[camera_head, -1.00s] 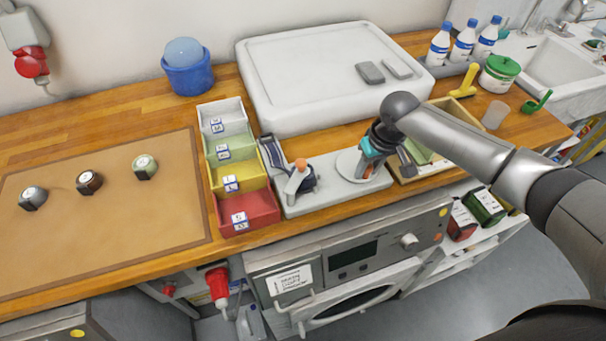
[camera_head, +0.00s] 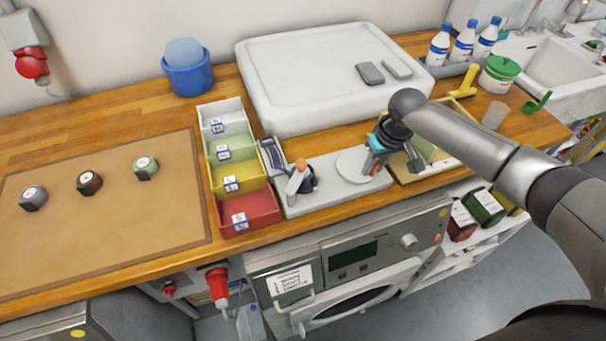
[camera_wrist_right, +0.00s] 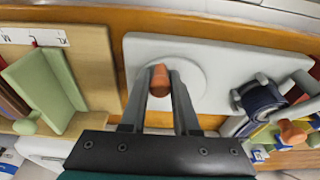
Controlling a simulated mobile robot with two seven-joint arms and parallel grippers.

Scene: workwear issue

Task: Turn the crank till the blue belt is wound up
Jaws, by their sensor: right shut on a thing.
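The winder's grey base plate (camera_head: 330,197) lies at the front of the worktop. At its right end is the pale round crank disc (camera_head: 352,163), also in the wrist view (camera_wrist_right: 197,84). My right gripper (camera_head: 392,168) is over the disc's right side. In the wrist view its fingers are closed around the upright orange-brown crank knob (camera_wrist_right: 160,78). At the plate's other end is the dark blue belt (camera_head: 307,182), a roll beside an orange-topped handle (camera_head: 297,178); the roll also shows in the wrist view (camera_wrist_right: 262,98). A dark blue strip (camera_head: 270,152) lies behind it. My left gripper is out of view.
Bins in white, green, yellow and red (camera_head: 250,212) stand left of the winder. A wooden tray (camera_head: 465,150) with a green piece (camera_wrist_right: 45,88) lies to its right. A large white slab (camera_head: 300,75) stands behind. The brown mat (camera_head: 110,235) has free room.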

